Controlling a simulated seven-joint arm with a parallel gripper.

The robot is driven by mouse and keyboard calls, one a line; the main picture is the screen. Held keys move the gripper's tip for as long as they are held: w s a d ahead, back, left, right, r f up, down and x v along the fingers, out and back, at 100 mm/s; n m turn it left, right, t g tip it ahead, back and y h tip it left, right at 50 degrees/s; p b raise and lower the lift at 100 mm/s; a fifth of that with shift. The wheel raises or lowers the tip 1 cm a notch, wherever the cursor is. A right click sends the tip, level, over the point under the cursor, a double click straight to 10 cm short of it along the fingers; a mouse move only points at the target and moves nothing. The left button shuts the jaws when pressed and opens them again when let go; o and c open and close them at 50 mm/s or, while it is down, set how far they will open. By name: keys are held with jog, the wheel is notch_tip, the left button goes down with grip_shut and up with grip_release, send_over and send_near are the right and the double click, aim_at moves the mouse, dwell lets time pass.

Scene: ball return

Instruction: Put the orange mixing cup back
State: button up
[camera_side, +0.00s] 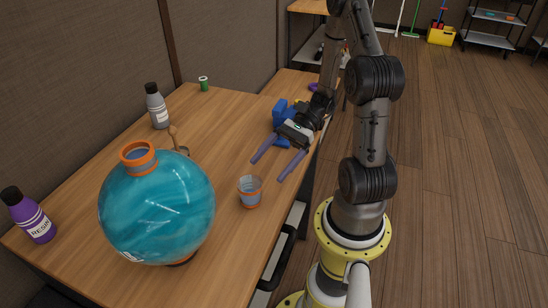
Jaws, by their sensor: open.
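A small clear cup with orange bands (250,191), which looks like the orange mixing cup, stands upright on the wooden table (225,252), right of the big teal ball. My gripper (271,171) is open, with its two purple-grey fingers spread and pointing toward the front of the table. The fingers are just behind and above the cup, apart from it as far as I can tell. Nothing is between the fingers.
A large teal ball with an orange neck (157,215) fills the front left. A purple resin bottle (29,215), grey bottle (157,106), green can (204,84) and wooden-handled tool (174,138) stand around it. Blue objects (281,112) lie behind my gripper.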

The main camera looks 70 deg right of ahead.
jog(key=s+a+r+n+h, duration=0.2)
jog(key=r+n+h, duration=0.4)
jog(key=n, duration=0.5)
jog(key=s+a+r+n+h, duration=0.3)
jog(key=a+r+n+h, duration=0.2)
jog(key=r+n, duration=0.5)
jog(key=shift+s+r+n+t+h, duration=0.2)
jog(key=shift+s+n+t+h, duration=0.15)
jog(key=shift+h, duration=0.35)
dwell(0.8)
